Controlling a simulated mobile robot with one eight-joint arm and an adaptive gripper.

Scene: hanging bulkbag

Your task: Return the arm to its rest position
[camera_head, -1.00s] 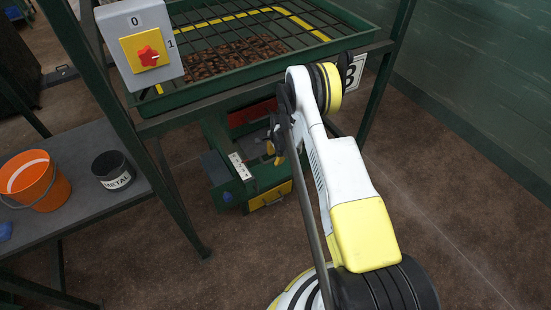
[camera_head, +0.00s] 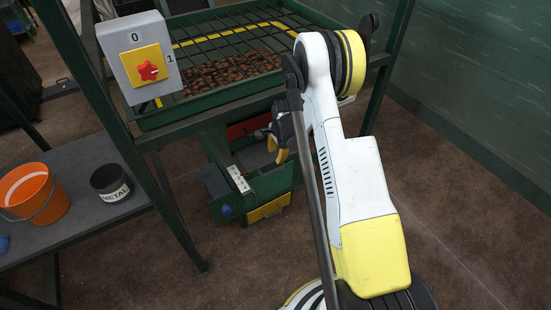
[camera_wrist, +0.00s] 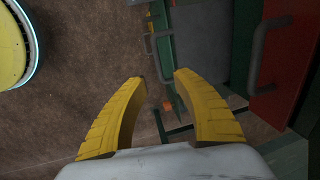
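My gripper (camera_wrist: 160,84) has two yellow fingers spread apart in the wrist view, with nothing between them. In the head view my gripper (camera_head: 277,148) is mostly hidden behind my own arm, and only a bit of yellow finger shows. My arm stands folded upward, with its white and yellow links in front of the right side of the green frame.
A green sieve tray (camera_head: 215,97) with brown lumps stands under a grid. A switch box (camera_head: 140,58) with a red knob hangs at its left. An orange bucket (camera_head: 33,194) and a dark METAL pot (camera_head: 111,178) stand on a grey shelf. Floor at right is clear.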

